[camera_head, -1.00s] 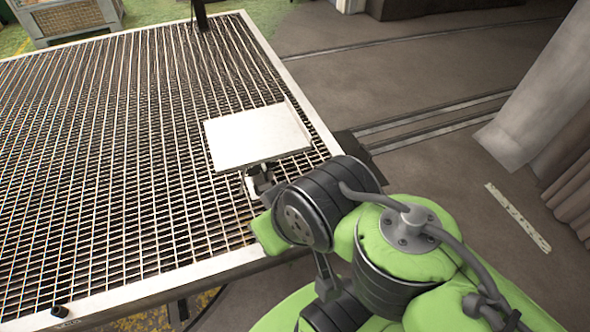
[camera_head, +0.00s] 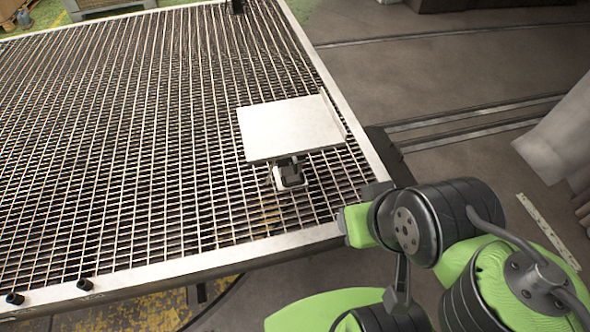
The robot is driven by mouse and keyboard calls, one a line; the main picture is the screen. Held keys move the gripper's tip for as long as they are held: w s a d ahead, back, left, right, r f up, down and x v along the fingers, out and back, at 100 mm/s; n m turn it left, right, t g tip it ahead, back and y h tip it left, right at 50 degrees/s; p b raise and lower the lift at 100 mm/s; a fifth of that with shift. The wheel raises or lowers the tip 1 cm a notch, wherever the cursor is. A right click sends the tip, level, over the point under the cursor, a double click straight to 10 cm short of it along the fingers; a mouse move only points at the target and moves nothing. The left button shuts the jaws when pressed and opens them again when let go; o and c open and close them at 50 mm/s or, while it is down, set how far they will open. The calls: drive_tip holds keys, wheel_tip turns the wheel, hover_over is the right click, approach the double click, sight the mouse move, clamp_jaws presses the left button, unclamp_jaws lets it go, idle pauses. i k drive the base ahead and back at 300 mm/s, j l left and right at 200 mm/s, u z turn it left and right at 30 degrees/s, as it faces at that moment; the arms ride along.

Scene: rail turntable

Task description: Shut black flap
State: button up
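No black flap can be made out for sure. A pale, flat panel (camera_head: 290,128) lies above the metal grating near its right edge, with a narrow raised strip along its right side. A small white and dark fitting (camera_head: 289,175) shows at the panel's near edge. What lies under the panel is hidden. My green and black arm comes in from the lower right and stands to the right of the fitting, apart from it. My gripper cannot be made out in this view.
The large table of metal grating (camera_head: 130,150) has a pale rim, and two black pegs (camera_head: 85,284) stand at its near left edge. A dark post (camera_head: 237,6) stands at the far edge. Rails (camera_head: 480,120) and open floor lie to the right, beside a grey cover (camera_head: 560,135).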

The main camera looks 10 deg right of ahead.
sight(389, 152)
drive_tip(key=l+u, duration=0.15)
drive_tip(key=l, duration=0.3)
drive_tip(key=k+l+u, duration=0.15)
drive_tip(key=l, duration=0.3)
drive_tip(key=l+u, duration=0.2)
drive_tip(key=l, duration=0.25)
drive_tip(key=k+l+u, duration=0.15)
drive_tip(key=l, duration=0.25)
drive_tip(key=k+l+u, duration=0.15)
drive_tip(key=l, duration=0.25)
drive_tip(key=l+u, duration=0.35)
drive_tip(key=l, duration=0.55)
drive_tip(key=l+u, duration=0.35)
drive_tip(key=l, duration=0.55)
drive_tip(key=i+l+u, duration=0.15)
drive_tip(key=l, duration=0.15)
drive_tip(key=l+u, duration=0.2)
drive_tip(key=i+l, duration=0.05)
drive_tip(key=l, duration=0.05)
